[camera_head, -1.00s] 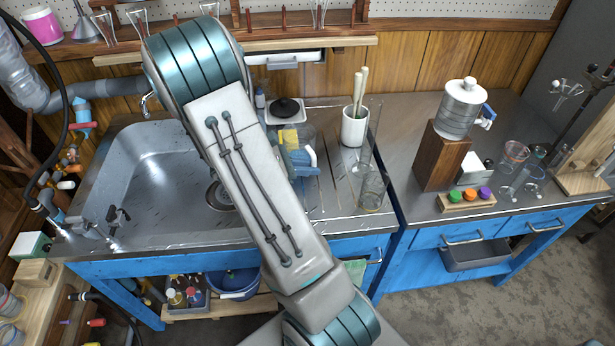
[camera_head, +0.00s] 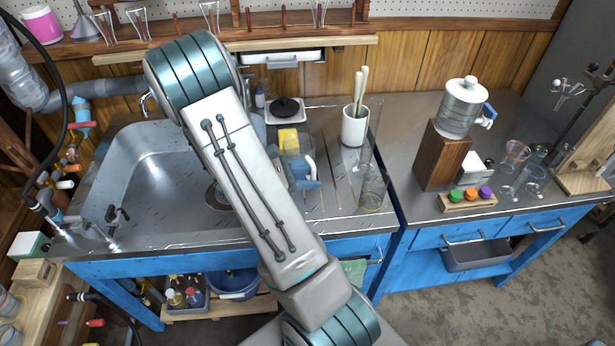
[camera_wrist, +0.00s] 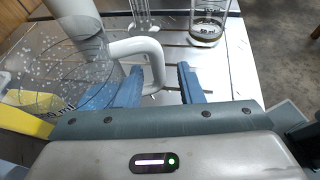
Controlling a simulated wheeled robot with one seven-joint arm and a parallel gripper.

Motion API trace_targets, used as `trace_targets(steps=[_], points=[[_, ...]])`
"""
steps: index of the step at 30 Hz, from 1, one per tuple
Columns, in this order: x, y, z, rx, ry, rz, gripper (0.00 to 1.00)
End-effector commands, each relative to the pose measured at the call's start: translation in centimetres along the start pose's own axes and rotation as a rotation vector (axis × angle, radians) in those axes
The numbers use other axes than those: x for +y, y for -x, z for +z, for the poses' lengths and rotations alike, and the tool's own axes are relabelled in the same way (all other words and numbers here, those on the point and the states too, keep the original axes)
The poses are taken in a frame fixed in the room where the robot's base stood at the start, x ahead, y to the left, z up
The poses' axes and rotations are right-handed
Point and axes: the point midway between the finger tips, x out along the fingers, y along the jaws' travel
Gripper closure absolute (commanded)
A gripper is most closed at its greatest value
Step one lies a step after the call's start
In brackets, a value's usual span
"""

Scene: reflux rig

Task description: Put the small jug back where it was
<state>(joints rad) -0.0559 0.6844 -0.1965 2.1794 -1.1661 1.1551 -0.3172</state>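The small jug (camera_wrist: 68,75) is clear, with printed markings, and fills the left of the wrist view. In the head view it shows beside my forearm on the draining board (camera_head: 335,198), partly hidden. A pale curved handle (camera_wrist: 141,47) shows at its right side in the wrist view. My gripper (camera_wrist: 160,88) has blue fingers, apart from each other. The lower end of the handle lies between them, with a visible gap to the right finger. I cannot tell whether the left finger touches it.
A yellow item (camera_head: 288,138) is close to the jug. The sink (camera_head: 150,175) lies left.

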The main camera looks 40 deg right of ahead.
Motion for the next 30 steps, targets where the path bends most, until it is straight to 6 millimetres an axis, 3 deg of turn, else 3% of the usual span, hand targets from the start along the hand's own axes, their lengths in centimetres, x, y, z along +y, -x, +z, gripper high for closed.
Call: trace_targets(steps=[5, 21, 30], points=[[0.1, 0.7, 0.3, 0.001, -0.001, 0.003, 0.66], [0.1, 10.9, 0.2, 0.001, -0.001, 0.003, 0.66], [-1.3, 12.6, 1.4, 0.083, -0.078, -0.039, 0.66]])
